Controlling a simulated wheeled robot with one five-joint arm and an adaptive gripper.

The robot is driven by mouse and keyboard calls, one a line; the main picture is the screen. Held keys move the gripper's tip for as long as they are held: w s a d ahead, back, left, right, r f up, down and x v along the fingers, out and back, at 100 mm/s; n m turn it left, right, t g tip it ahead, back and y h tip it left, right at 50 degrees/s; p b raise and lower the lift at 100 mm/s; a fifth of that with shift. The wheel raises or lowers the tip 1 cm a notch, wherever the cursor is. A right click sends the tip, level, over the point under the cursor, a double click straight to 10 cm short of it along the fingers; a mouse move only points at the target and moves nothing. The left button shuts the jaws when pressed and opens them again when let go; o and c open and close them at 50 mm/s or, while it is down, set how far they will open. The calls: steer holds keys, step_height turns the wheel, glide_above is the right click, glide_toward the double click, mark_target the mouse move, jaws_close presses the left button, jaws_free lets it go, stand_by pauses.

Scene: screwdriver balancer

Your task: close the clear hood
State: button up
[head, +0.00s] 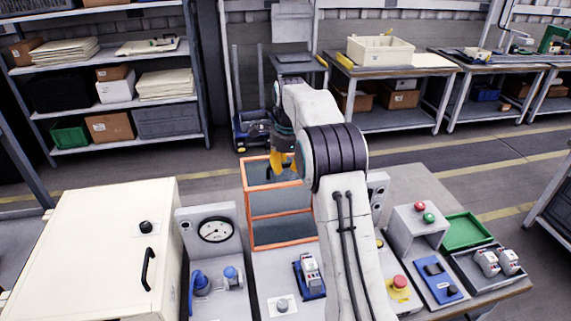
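The clear hood (280,203) is a see-through panel with an orange frame, in the middle of the head view. It stands raised at the back of the bench top, with a crossbar partway down. My arm reaches up and over from the front and hides the hood's right side. My gripper (281,162), with yellow fingers, points down at the hood's upper edge. The fingers overlap that edge in the picture. I cannot tell whether they touch it, or whether they are open or shut.
A pressure gauge panel (214,230) with blue valves stands left of the hood, beside a cream cabinet (95,250). A small device (310,272) sits in front of the hood. Right of my arm are an emergency stop (400,283), a button box (420,222) and a green tray (467,231).

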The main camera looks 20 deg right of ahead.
jaws_close()
